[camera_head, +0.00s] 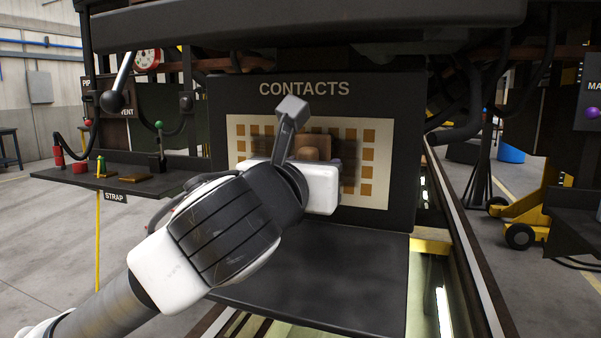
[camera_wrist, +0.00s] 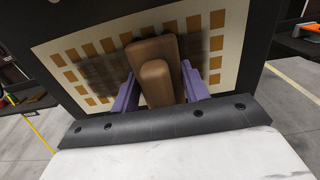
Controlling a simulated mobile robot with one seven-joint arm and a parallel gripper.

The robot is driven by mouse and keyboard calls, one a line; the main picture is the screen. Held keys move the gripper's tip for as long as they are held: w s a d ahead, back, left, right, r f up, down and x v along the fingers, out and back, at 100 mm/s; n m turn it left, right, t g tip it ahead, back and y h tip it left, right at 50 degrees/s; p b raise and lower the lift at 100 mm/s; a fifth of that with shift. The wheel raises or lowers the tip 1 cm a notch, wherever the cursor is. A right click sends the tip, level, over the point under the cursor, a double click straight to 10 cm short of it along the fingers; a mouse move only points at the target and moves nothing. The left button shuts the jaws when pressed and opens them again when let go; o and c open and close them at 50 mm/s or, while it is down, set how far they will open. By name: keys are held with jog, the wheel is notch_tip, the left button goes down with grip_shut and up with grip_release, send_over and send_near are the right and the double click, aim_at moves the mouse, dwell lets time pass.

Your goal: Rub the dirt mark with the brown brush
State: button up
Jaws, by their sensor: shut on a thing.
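My gripper (camera_wrist: 157,92) is shut on the brown brush (camera_wrist: 155,70), with a purple finger on each side of it. The brush is held up against or just in front of the cream contacts panel (camera_wrist: 60,45); I cannot tell whether it touches. In the head view the brush (camera_head: 307,151) shows partly behind my wrist, in front of the panel (camera_head: 380,125). The dirt mark (camera_wrist: 105,73) is a dark smudge over the panel's squares, showing to the left of the brush in the wrist view. The brush and gripper hide its middle.
A dark shelf (camera_head: 320,270) lies below the panel. A side ledge (camera_head: 120,178) at left carries small items and a STRAP label. A yellow jack (camera_head: 530,215) stands at right. A dark beam (camera_head: 300,25) crosses above.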

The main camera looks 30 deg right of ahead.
aim_at(250, 155)
jog(key=shift+s+d+f+b, duration=0.1)
jog(key=shift+s+d+b, duration=0.9)
jog(key=shift+s, duration=0.25)
jog(key=shift+s+d+b, duration=0.9)
jog(key=shift+s+d, duration=0.05)
jog(key=shift+s, duration=0.3)
jog(key=shift+f+b, duration=0.1)
jog(key=shift+b, duration=0.4)
jog(key=shift+w+a, duration=0.1)
jog(key=shift+a, duration=0.05)
jog(key=shift+w+a+b, duration=0.45)
jog(key=shift+w+a, duration=0.1)
jog(key=shift+w, duration=0.2)
jog(key=shift+w+a+b, duration=0.45)
jog(key=shift+w+a, duration=0.05)
jog(key=shift+w, duration=0.25)
